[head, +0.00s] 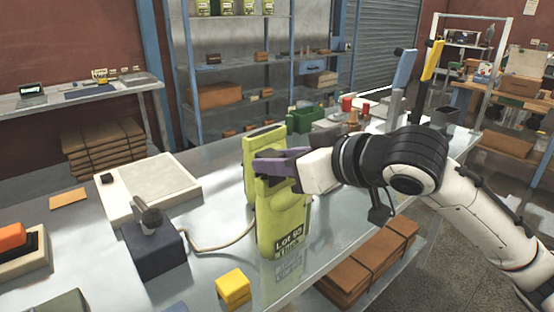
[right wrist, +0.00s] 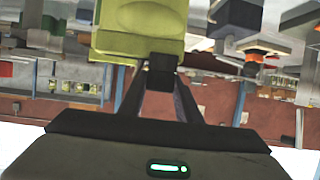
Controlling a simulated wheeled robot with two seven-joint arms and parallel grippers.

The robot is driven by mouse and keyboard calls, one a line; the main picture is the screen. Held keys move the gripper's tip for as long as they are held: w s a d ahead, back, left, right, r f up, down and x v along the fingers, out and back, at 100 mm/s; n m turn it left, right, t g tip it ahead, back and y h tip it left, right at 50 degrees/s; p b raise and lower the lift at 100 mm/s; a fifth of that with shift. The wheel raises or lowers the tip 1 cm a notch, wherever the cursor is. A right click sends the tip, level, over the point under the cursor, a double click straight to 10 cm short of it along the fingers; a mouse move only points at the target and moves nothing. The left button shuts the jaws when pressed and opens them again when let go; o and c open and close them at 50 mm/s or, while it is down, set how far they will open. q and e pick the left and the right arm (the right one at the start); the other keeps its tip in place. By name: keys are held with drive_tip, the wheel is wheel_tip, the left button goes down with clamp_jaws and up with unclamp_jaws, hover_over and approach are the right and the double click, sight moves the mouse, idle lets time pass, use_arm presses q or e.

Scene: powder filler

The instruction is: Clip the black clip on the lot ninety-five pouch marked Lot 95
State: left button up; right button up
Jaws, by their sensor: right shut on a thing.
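The yellow-green pouch marked Lot 95 (head: 282,218) stands upright on the metal table, its label low on the front. Another yellow-green pouch (head: 262,143) shows just behind it. My right gripper (head: 268,164) reaches in from the right, its purple fingers level with the Lot 95 pouch's upper part. In the right wrist view the fingers close on a small black piece, which looks like the black clip (right wrist: 161,76), at the edge of a yellow-green pouch (right wrist: 138,28). I cannot tell whether the clip is seated on the pouch. My left gripper is out of view.
A blue upright bar (head: 404,72) and a yellow one (head: 432,60) stand beyond my right arm. A white scale-like plate (head: 150,187), a dark block with a knob (head: 152,247) and a yellow block (head: 233,287) are on the table. The front middle is mostly clear.

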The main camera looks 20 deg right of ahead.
drive_tip(key=shift+f+b, duration=0.4)
drive_tip(key=shift+f, duration=0.3)
drive_tip(key=o, duration=1.1)
drive_tip(key=b+v, duration=0.2)
drive_tip(key=v, duration=0.8)
drive_tip(key=shift+s, duration=0.2)
